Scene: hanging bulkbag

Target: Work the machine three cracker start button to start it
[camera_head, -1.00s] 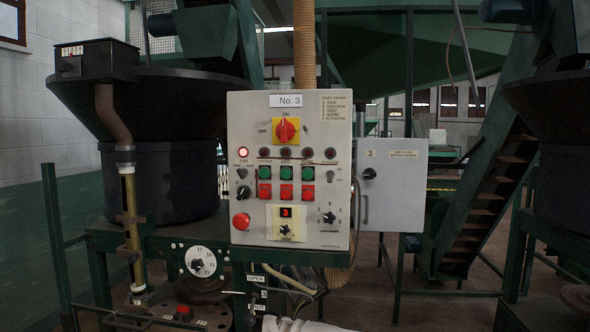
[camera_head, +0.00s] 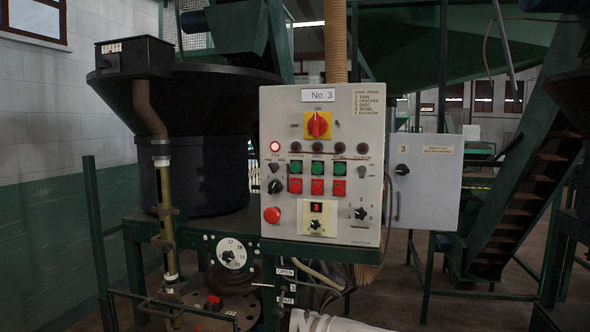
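The grey control panel marked No. 3 (camera_head: 350,105) faces me in the middle of the view. The cracker start button is the leftmost green button (camera_head: 296,167), under the cracker label. Its lamp (camera_head: 296,147) looks dark, while the fan lamp (camera_head: 275,147) glows red. A red button (camera_head: 296,186) sits directly below the green one. The red rotary main switch (camera_head: 317,125) is on a yellow plate above. A small display (camera_head: 316,207) reads 3. Neither gripper is in view, and nothing touches the panel.
A red mushroom button (camera_head: 272,215) and black knobs (camera_head: 274,187) are left and below the buttons. A grey box marked 3 (camera_head: 430,185) stands to the right. A large black hopper (camera_head: 205,165) is at the left. The space before the panel face looks clear.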

